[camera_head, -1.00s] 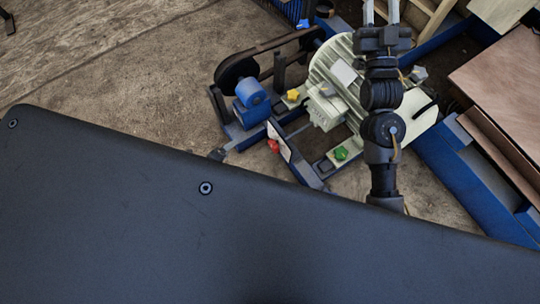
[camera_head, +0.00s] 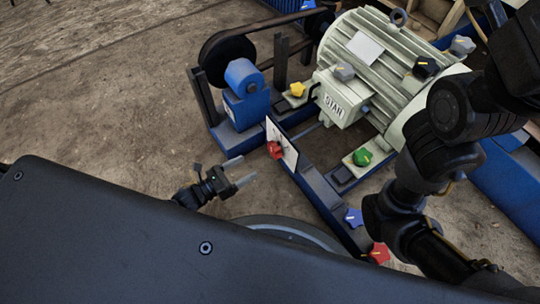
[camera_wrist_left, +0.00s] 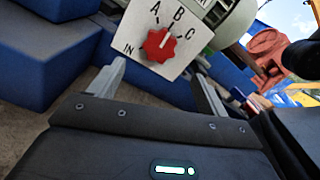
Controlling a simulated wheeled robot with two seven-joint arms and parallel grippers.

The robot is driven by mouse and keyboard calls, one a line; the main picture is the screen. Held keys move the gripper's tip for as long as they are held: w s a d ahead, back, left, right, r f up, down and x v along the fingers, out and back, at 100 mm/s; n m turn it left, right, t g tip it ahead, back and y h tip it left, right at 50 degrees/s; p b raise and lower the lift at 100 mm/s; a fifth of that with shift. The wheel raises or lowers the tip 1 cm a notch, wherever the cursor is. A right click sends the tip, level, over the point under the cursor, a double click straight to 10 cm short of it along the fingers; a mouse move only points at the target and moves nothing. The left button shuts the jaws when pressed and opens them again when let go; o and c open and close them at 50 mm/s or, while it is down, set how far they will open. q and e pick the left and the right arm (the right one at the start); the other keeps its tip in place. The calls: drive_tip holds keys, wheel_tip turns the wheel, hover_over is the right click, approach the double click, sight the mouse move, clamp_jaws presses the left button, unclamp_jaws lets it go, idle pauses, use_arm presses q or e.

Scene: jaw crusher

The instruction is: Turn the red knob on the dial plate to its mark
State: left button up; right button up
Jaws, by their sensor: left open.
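The red knob (camera_head: 275,150) sits on the front face of the white dial plate (camera_head: 290,156). In the left wrist view the knob (camera_wrist_left: 159,45) is star-shaped with a pale pointer line directed up and slightly right, roughly toward B. The dial plate (camera_wrist_left: 193,45) carries the marks IN, A, B and C around it. My left gripper (camera_head: 242,172) is open and empty, to the left of the knob and apart from it. In the left wrist view its two fingers (camera_wrist_left: 158,85) stand below the knob, one on each side. My right arm crosses the right side; its gripper is out of view.
Beyond the plate stand a cream motor (camera_head: 372,70) and a blue bearing block (camera_head: 246,82). Other knobs are yellow (camera_head: 297,89), green (camera_head: 362,157), blue (camera_head: 354,217) and a second red one (camera_head: 379,253). Open floor lies left of the frame.

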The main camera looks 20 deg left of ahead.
sight(271, 152)
use_arm(q)
drive_tip(key=b+x, duration=0.4)
drive_tip(key=x, duration=0.5)
drive_tip(key=shift+w+d+f+b, duration=0.1)
drive_tip(key=shift+w+d+b, duration=0.1)
drive_tip(key=shift+w+b, duration=0.15)
drive_tip(key=shift+w+d, duration=0.35)
drive_tip(key=c, duration=1)
